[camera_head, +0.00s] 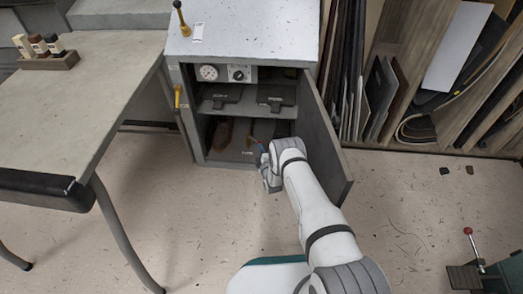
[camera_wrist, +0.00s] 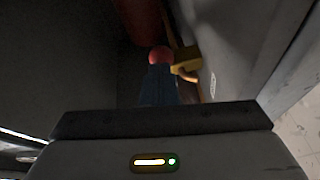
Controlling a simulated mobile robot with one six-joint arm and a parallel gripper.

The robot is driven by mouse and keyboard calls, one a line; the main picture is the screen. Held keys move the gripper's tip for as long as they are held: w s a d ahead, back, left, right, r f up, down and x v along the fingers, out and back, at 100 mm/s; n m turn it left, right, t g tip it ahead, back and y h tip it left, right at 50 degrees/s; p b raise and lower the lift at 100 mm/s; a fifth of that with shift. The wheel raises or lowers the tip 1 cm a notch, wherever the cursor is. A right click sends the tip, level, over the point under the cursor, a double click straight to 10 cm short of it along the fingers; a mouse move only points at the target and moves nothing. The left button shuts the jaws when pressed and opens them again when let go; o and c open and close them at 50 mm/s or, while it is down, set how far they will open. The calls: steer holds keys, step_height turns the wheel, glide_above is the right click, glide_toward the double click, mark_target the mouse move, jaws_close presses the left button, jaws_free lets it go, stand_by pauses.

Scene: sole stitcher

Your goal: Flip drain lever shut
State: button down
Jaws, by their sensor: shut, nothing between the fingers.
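My gripper (camera_head: 262,152) is at the front of the open cabinet (camera_head: 215,163), by the lower compartment. In the wrist view its dark fingers (camera_wrist: 158,86) are shut with nothing between them. A round red piece (camera_wrist: 160,56) shows right at the fingertips; I cannot tell whether it touches them. A yellow piece (camera_wrist: 187,67) is just to the right of it, close to a grey panel. I cannot tell for sure which of these is the drain lever. In the head view my gripper and arm hide that spot.
Inside, a shelf holds dark pads (camera_head: 222,94) below a gauge (camera_head: 208,72).

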step_height(320, 180, up, 10)
steer(key=p, duration=0.5)
stand_by(0.6)
